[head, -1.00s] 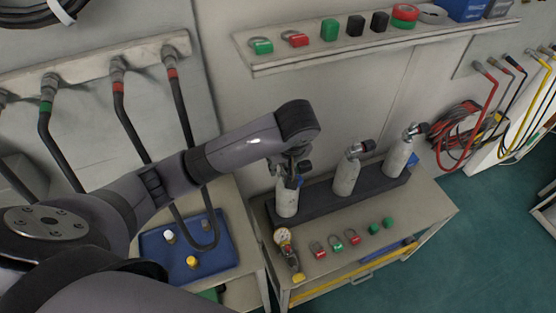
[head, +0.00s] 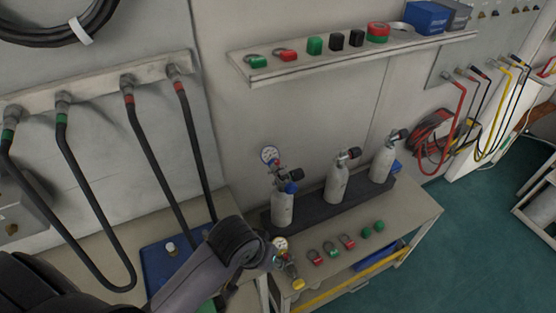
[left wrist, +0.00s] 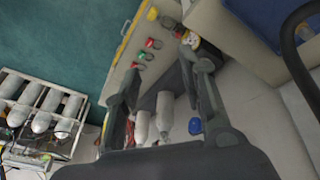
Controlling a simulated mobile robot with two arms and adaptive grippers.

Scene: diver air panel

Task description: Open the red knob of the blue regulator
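The left white cylinder (head: 282,208) stands upright in the dark rack. A regulator with a blue part (head: 291,187), a round gauge (head: 270,155) and a small red part (head: 278,164) sits on its top. I cannot tell whether that red part is the knob or how far it is turned. In the left wrist view a blue round part (left wrist: 196,126) shows between the fingers, beyond them. My left gripper (left wrist: 160,63) is open and empty, fingers wide apart. My right gripper is out of view.
Two more cylinders (head: 338,183) stand to the right in the rack (head: 313,208). A gauge with a yellow end (head: 297,284), padlocks and green pieces lie on the bench front. A blue tray (head: 160,262) is left; a shelf (head: 350,57) is above.

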